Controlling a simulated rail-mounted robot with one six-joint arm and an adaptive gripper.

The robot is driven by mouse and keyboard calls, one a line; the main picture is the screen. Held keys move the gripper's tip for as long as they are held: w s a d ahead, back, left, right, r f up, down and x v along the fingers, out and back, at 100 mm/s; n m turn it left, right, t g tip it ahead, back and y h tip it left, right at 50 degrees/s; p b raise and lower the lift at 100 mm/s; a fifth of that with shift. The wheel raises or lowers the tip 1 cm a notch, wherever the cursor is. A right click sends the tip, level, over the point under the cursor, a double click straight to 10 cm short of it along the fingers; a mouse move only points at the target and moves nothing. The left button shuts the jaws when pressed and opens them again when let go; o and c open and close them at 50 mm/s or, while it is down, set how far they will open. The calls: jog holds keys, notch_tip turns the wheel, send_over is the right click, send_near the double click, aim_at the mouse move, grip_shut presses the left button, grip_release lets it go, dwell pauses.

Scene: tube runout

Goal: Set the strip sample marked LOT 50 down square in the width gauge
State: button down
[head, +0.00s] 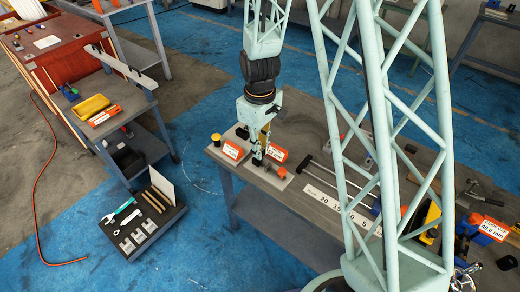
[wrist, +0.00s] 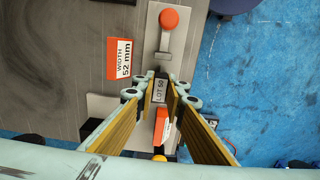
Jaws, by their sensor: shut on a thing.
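The strip sample marked LOT 50 (wrist: 159,88) shows its label between my fingertips in the wrist view. My gripper (wrist: 162,88) is shut on it, with an ochre pad on either side. In the head view my gripper (head: 258,158) is low over the width gauge, a pale plate (head: 243,137) on the bench's left end. The gauge plate (wrist: 188,45) shows past my fingertips in the wrist view, with an orange knob (wrist: 169,19) on a slim slide. The strip's underside is hidden, so I cannot tell whether it touches the gauge.
An orange-and-white sign reading WIDTH 52 mm (wrist: 119,58) stands beside the gauge. A white number scale (head: 340,206) and tools lie farther right.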

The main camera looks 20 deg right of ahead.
jog(key=c, duration=2.6)
grip_release()
jog(key=shift+o, duration=0.2)
jog(key=shift+r, duration=0.1)
jog(key=shift+r, duration=5.9)
